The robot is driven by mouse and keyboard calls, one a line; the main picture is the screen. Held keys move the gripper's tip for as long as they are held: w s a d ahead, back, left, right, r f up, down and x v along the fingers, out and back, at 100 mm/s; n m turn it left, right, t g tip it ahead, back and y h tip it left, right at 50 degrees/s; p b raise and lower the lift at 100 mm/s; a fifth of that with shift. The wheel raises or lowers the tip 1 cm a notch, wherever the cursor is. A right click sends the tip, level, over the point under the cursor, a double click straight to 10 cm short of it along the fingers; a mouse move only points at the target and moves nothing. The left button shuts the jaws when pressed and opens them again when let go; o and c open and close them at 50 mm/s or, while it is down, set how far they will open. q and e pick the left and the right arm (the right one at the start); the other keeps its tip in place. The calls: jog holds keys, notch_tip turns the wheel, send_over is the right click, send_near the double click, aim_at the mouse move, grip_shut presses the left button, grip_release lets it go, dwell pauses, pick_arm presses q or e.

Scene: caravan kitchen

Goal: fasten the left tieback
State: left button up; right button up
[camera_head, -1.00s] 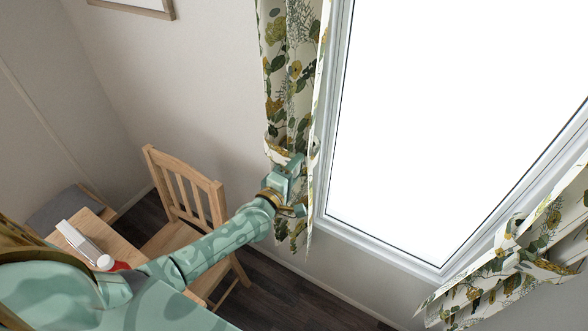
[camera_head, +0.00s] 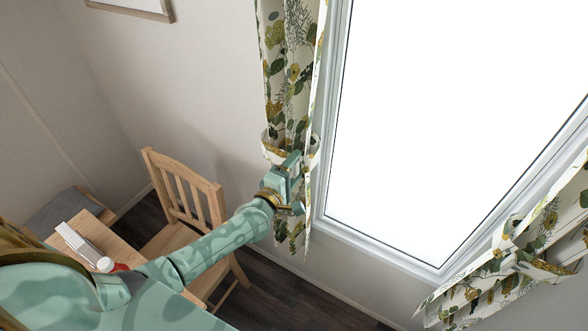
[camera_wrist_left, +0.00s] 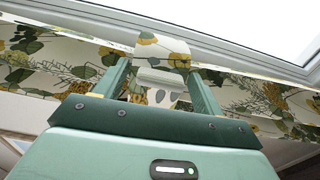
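The left curtain (camera_head: 286,55) hangs at the window's left side, with a white, yellow and green leaf pattern. The left tieback (camera_head: 275,152) is a band of the same cloth around its lower part. My left gripper (camera_head: 292,182) is at the curtain just below the band, overlapping it in the picture. In the left wrist view, its two fingers (camera_wrist_left: 161,84) stand apart. A rounded patterned piece (camera_wrist_left: 162,50), apparently the tieback, shows between the fingertips. I cannot make out firm contact. The hook and the band's far side are hidden. My right gripper is out of view.
A bright window (camera_head: 450,110) fills the right side. The right curtain (camera_head: 540,240) is gathered to one side. A wooden chair (camera_head: 190,195) and a small wooden table (camera_head: 105,235) with white items stand under my left arm.

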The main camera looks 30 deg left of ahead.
pick_arm(q)
jog(key=shift+s, duration=0.1)
jog(key=s+a, duration=0.1)
jog(key=s, duration=1.5)
jog(key=shift+a, duration=0.15)
